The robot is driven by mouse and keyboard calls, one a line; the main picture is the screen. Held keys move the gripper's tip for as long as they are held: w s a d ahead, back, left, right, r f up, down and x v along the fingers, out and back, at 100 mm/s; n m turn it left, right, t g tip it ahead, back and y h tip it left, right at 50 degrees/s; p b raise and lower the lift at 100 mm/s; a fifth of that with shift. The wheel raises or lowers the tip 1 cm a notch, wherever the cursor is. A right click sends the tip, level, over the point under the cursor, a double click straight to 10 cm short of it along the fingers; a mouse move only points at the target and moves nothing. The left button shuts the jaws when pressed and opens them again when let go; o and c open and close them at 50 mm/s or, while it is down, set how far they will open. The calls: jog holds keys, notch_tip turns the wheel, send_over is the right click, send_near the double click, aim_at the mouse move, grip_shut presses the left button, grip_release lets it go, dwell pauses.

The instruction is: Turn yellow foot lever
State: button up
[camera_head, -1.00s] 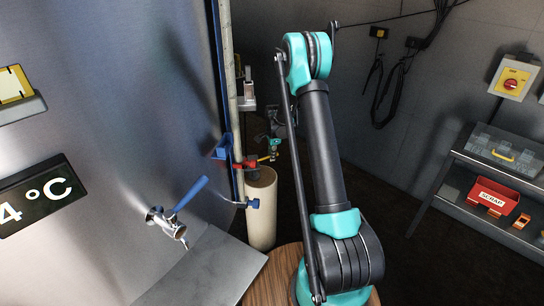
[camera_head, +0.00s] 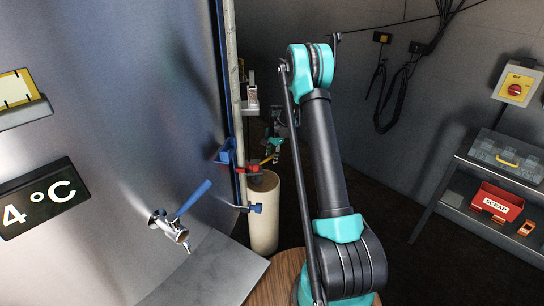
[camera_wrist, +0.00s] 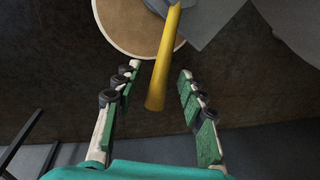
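The yellow foot lever (camera_wrist: 164,72) is a slim yellow bar in the wrist view, running from the top edge down between my fingers. In the head view a small bit of yellow (camera_head: 266,160) shows by the pipe, above a pale round post. My gripper (camera_wrist: 159,75) is open, with one green-padded finger on each side of the lever. Gaps show between the lever and both fingers, so I see no grip on it. In the head view my gripper (camera_head: 273,148) is small and partly hidden at the far end of my arm.
The steel tank (camera_head: 110,110) with a blue-handled tap (camera_head: 170,226) fills the left. A red handle (camera_head: 247,169) and blue fittings (camera_head: 226,151) sit along the vertical pipe. The pale post (camera_head: 263,215) stands below. A shelf with a red box (camera_head: 495,203) is at the right.

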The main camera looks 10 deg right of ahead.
jog(key=shift+r, duration=0.1)
notch_tip(320, 180, up, 12)
jog(key=s+d, duration=0.1)
jog(key=s, duration=0.1)
jog(key=shift+f, duration=0.2)
dwell(0.4)
jog(key=s+d+r+n+t, duration=0.1)
jog(key=s+r+n, duration=0.25)
jog(key=s, duration=0.75)
jog(key=s+d+r+n, duration=0.1)
jog(key=s+r+n, duration=0.25)
jog(key=s, duration=0.75)
jog(key=s+d+f+n, duration=0.1)
jog(key=s+f+n, duration=0.1)
jog(key=s, duration=0.8)
jog(key=s+d+f+n+t+h, duration=0.1)
jog(key=s+f+n, duration=0.1)
jog(key=s, duration=0.9)
jog(key=shift+s+n, duration=0.25)
jog(key=shift+n, duration=0.25)
jog(key=shift+r, duration=0.1)
